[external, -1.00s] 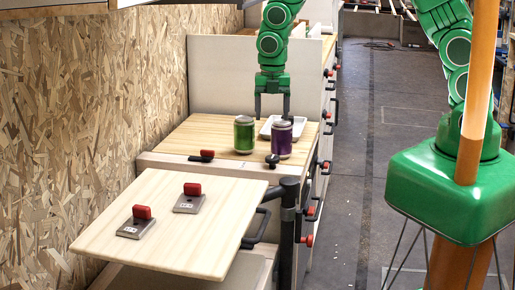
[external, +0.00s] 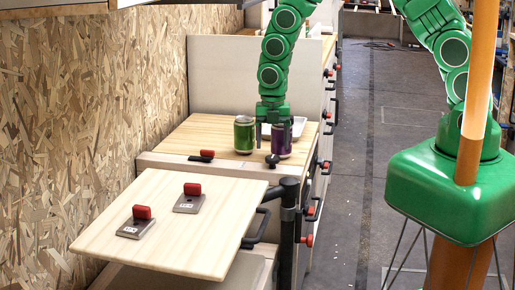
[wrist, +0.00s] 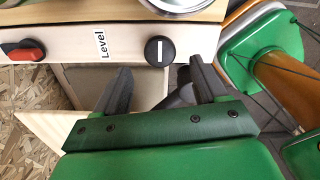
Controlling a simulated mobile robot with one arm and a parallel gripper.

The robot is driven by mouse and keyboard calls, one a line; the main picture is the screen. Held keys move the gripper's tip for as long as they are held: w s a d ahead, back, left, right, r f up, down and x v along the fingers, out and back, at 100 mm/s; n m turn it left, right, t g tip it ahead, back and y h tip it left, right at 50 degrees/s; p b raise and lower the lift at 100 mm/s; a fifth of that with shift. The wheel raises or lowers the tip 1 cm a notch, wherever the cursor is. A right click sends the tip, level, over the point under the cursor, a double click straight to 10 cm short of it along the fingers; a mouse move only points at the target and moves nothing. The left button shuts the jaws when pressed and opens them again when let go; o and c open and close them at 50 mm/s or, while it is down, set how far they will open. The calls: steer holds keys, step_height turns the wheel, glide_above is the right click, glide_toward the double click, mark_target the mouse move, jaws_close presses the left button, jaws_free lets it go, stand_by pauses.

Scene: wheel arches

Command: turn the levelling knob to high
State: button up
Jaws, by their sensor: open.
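The levelling knob (wrist: 159,51) is a round black knob with a white mark, on the pale front panel beside the word "Level" in the wrist view. Its white mark stands about upright in that picture. The knob also shows in the external view (external: 272,161), in front of the purple can. My gripper (wrist: 158,72) is open and empty. In the wrist view the knob lies just beyond the gap between its fingertips, apart from them. In the external view my gripper (external: 272,122) hangs at the cans, its fingers partly hidden by the purple can.
A green can (external: 244,135) and a purple can (external: 281,141) stand on the wooden counter, with a white tray (external: 298,127) behind. A red-and-black switch (external: 205,156) is left of the knob. A wooden flap (external: 165,235) with two red switches stands in front.

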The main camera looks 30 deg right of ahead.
mark_target(272, 157)
steer(key=shift+f, duration=2.05)
steer(key=c, duration=1.1)
steer(key=shift+o, duration=0.2)
